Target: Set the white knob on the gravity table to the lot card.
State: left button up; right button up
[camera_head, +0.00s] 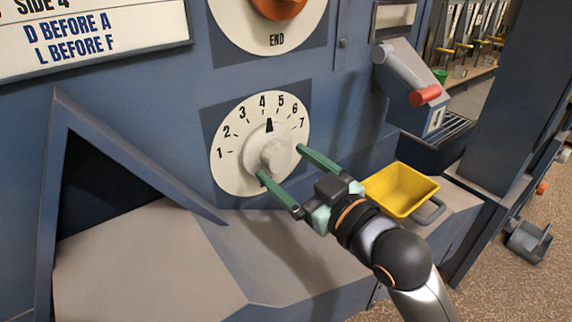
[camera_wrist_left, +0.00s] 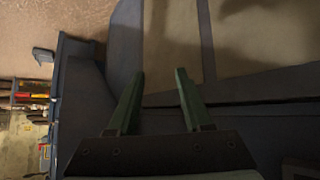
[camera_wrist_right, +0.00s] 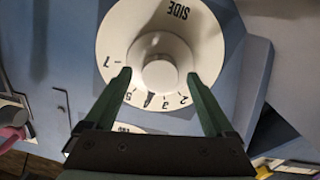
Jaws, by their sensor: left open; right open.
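The white knob (camera_head: 275,154) sits on a round white dial (camera_head: 228,172) numbered 1 to 7. Its black pointer stands between 4 and 5. It also shows in the right wrist view (camera_wrist_right: 161,73), upside down. My right gripper (camera_head: 281,162) is open, one fingertip on each side of the knob; contact cannot be told. A white card (camera_head: 95,64), cut off at top left, reads "SIDE 4", "D BEFORE A", "L BEFORE F". My left gripper (camera_wrist_left: 160,74) is open and empty in the left wrist view, outside the head view.
Above is another white dial (camera_head: 240,25) with an orange knob (camera_head: 278,5), marked "END". A yellow bin (camera_head: 400,188) stands on the ledge at right. A red-ended lever (camera_head: 425,95) juts out at upper right. A dark triangular opening (camera_head: 95,185) is at left.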

jog(key=shift+w+a, duration=0.3)
jog(key=shift+w, duration=0.1)
